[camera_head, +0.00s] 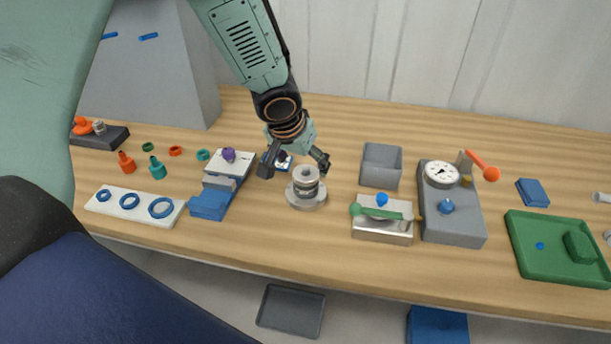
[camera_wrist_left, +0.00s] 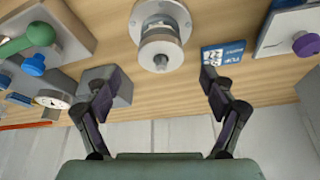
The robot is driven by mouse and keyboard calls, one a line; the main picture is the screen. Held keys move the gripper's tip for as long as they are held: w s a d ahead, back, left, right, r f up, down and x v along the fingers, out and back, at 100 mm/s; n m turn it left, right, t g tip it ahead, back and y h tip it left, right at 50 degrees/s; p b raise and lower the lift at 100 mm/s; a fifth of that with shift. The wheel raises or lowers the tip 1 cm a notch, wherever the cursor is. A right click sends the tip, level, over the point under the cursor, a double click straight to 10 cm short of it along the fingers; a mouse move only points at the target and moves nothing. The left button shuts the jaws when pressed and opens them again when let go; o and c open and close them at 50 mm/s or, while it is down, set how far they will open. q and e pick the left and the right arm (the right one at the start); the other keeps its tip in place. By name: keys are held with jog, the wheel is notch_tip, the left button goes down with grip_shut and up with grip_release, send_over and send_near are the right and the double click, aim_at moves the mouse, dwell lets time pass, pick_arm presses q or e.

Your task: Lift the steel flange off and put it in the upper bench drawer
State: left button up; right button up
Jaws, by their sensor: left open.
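The steel flange (camera_head: 306,203) is a round grey metal disc at the foot of a short stacked metal vessel (camera_head: 307,178), upright on the bench. In the wrist view the flange (camera_wrist_left: 143,16) has bolt holes around its rim, and the vessel (camera_wrist_left: 160,50) projects from it. My left gripper (camera_head: 294,163) is open and empty just behind and above the vessel. In the wrist view its spread fingers (camera_wrist_left: 160,78) lie either side of the vessel's line, apart from it. I cannot make out the upper bench drawer. My right gripper is not in view.
A blue-and-grey fixture (camera_head: 210,204) stands left. Below the bench front are a grey tray (camera_head: 291,310) and a blue object (camera_head: 437,326).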

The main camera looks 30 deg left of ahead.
aim_at(304, 170)
pick_arm(q)
jog(key=x, duration=0.2)
jog(key=shift+w+d+f, duration=0.1)
jog(key=shift+d+f, duration=0.05)
jog(key=shift+f, duration=0.2)
jog(key=shift+w+a+f+b, duration=0.2)
jog(key=shift+f+b, duration=0.1)
jog(key=shift+s+a, duration=0.15)
jog(key=shift+r, duration=0.1)
jog(key=shift+c, duration=0.7)
jog(key=c, duration=1.2)
jog(key=shift+c, duration=0.5)
